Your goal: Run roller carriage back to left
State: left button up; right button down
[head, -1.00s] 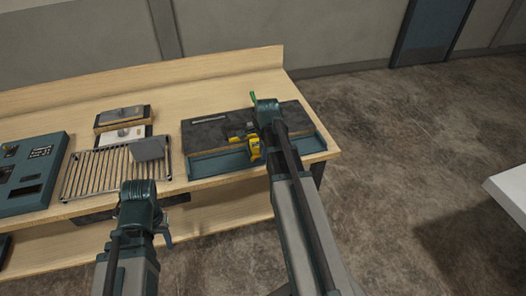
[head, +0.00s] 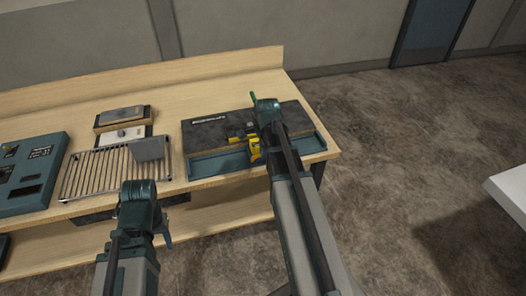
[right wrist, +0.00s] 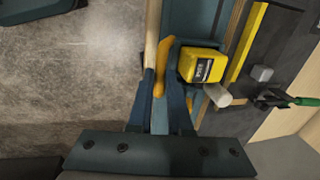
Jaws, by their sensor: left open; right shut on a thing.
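The roller carriage is a yellow block (head: 254,144) with a yellow and grey bracket, on a dark slab (head: 205,135) near its front edge, right of the slab's middle. In the right wrist view the yellow block (right wrist: 202,65) shows a dark label, with a pale roller beside it. My right gripper (right wrist: 165,90) is shut on the carriage's yellow handle (right wrist: 159,78), beside the block; the fingers partly hide it. My left gripper (head: 166,232) is open, low in front of the bench and mostly hidden behind its own wrist.
A blue tray (head: 215,167) runs along the slab's front. To the left are a slatted metal rack (head: 95,175) with a grey block (head: 149,148), wooden blocks (head: 122,115) and a blue panel (head: 33,175). The bench's right end is near the slab.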

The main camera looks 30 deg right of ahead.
jog(key=shift+a, duration=0.15)
jog(key=w+a, duration=0.1)
jog(key=a, duration=0.6)
jog(key=w+a, duration=0.2)
jog(key=a, duration=0.5)
jog(key=w+a, duration=0.2)
jog(key=a, duration=0.6)
jog(key=shift+w, duration=0.1)
jog(key=c, duration=0.8)
grip_release()
jog(key=shift+w+a, duration=0.1)
jog(key=shift+a, duration=0.1)
jog(key=shift+c, duration=0.2)
jog(key=shift+d, duration=0.15)
